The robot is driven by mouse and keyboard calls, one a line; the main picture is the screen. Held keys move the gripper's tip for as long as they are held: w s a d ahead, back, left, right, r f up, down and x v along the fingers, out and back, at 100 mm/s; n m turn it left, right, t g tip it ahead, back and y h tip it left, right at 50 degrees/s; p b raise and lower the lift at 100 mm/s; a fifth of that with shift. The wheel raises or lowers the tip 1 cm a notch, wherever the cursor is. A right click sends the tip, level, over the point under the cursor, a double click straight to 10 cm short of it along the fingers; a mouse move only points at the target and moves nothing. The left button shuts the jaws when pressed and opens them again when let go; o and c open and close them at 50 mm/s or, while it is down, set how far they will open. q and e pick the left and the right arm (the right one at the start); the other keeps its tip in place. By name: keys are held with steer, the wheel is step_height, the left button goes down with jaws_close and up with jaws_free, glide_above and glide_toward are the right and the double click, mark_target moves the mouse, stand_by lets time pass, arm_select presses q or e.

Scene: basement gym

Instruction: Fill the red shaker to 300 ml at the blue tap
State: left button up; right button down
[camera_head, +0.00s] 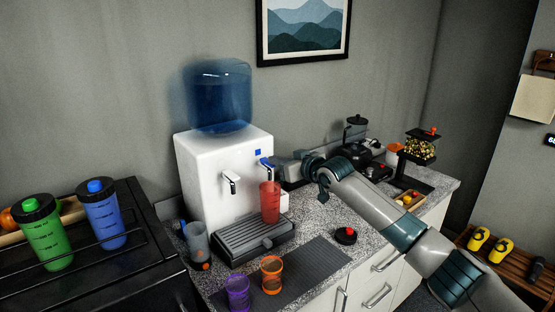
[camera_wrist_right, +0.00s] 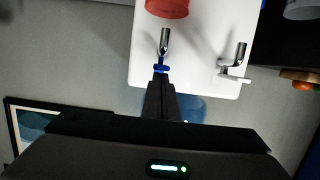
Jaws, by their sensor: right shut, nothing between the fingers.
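The red shaker (camera_head: 270,203) stands upright and without a lid under the blue tap (camera_head: 266,163), on the drip tray of the white water dispenser (camera_head: 200,165). I cannot make out any water level in it. My right gripper (camera_head: 279,168) is shut and empty, its tips at the blue tap's lever. In the right wrist view the closed fingers (camera_wrist_right: 160,84) meet the blue lever (camera_wrist_right: 161,69), seemingly touching it; the red shaker's edge (camera_wrist_right: 167,8) shows beyond. My left gripper is out of view.
A black lid with a red cap (camera_head: 345,236) lies on the counter. Green (camera_head: 46,236) and blue (camera_head: 102,216) shakers stand far left.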

steer(key=shift+f, duration=0.1)
steer(key=shift+f+b, duration=0.4)
steer(key=shift+b, duration=0.25)
steer(key=shift+s+f+t+y+b, duration=0.1)
steer(key=shift+f+t+y+b, duration=0.2)
steer(key=shift+t+b, duration=0.3)
steer(key=shift+r, duration=0.15)
stand_by(4.5)
steer(key=s+d+r+b, duration=0.1)
steer(key=s+d+r, duration=0.3)
steer(key=s+d, duration=0.2)
steer(key=shift+s+d+r, duration=0.15)
steer(key=shift+s+r, duration=0.15)
steer(key=shift+s, duration=1)
